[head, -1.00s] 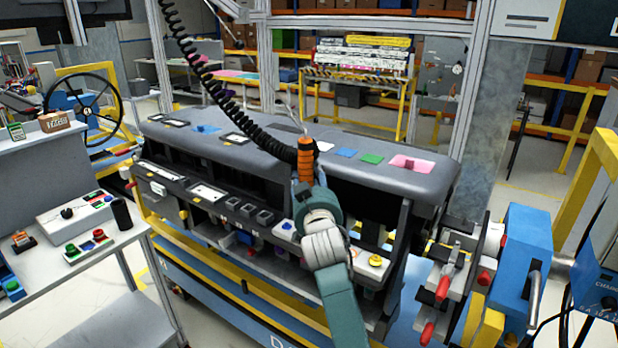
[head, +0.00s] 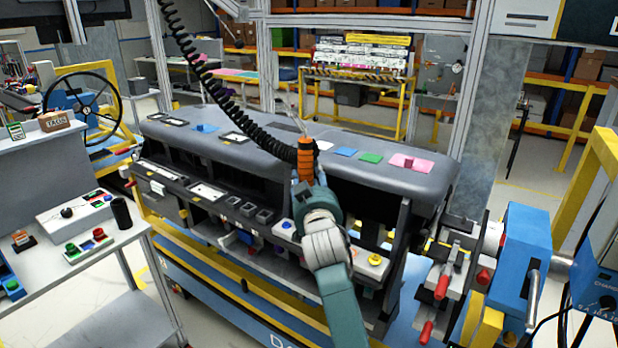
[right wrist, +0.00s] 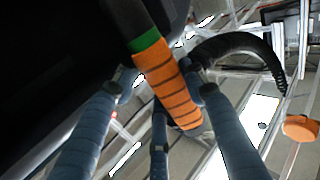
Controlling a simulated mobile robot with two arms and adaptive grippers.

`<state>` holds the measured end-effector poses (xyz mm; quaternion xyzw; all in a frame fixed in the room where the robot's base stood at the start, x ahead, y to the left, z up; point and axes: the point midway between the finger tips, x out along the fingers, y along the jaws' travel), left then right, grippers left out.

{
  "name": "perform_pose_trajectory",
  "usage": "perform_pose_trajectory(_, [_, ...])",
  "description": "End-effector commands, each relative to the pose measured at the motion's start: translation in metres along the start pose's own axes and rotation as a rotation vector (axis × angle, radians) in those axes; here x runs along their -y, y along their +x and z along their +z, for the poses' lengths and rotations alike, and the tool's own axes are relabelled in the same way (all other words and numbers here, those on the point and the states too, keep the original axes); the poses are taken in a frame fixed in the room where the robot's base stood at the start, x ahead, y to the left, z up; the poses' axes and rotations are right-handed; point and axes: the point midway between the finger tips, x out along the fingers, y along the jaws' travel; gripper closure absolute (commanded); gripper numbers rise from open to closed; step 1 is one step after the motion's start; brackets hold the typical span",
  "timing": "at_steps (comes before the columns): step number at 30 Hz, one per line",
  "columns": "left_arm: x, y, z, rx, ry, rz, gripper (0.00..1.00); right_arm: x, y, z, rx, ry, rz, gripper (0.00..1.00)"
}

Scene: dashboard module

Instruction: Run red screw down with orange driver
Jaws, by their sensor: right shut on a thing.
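The orange driver (head: 305,158) hangs from a black coiled cable and stands near upright at the front edge of the grey dashboard module (head: 255,150). My right gripper (head: 306,188) is shut on it. In the right wrist view the driver's ribbed orange body (right wrist: 170,88) shows between my fingers, with a green band and a dark part running up to the top left. The driver's tip is not clear in either view. I cannot pick out the red screw. My left gripper is not in view.
Coloured pads, including a pink one (head: 409,164) and a green one (head: 371,158), lie on the dashboard top. A side table (head: 90,255) with button boxes stands at left. A blue clamp unit (head: 525,260) with red handles flanks the right end.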

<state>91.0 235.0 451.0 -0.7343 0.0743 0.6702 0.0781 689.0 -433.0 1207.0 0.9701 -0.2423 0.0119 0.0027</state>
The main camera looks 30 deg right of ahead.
Motion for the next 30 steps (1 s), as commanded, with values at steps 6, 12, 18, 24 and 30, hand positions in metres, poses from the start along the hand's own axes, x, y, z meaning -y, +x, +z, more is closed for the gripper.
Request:
perform_pose_trajectory(6, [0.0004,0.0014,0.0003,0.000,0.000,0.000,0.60,-0.0010,0.0000,0.0013,-0.002,0.002,0.002,1.00])
perform_pose_trajectory(12, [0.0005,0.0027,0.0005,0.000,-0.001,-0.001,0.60,-0.0011,-0.0001,0.0033,-0.001,0.001,0.002,1.00])
perform_pose_trajectory(18, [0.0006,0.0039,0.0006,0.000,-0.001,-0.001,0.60,-0.0011,-0.0001,0.0054,-0.001,0.001,0.002,1.00])
perform_pose_trajectory(24, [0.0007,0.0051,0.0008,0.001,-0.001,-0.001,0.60,-0.0011,-0.0002,0.0073,-0.001,0.001,0.002,1.00])
perform_pose_trajectory(30, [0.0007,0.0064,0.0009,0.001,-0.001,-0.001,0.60,-0.0011,-0.0002,0.0091,-0.001,0.001,0.002,1.00])
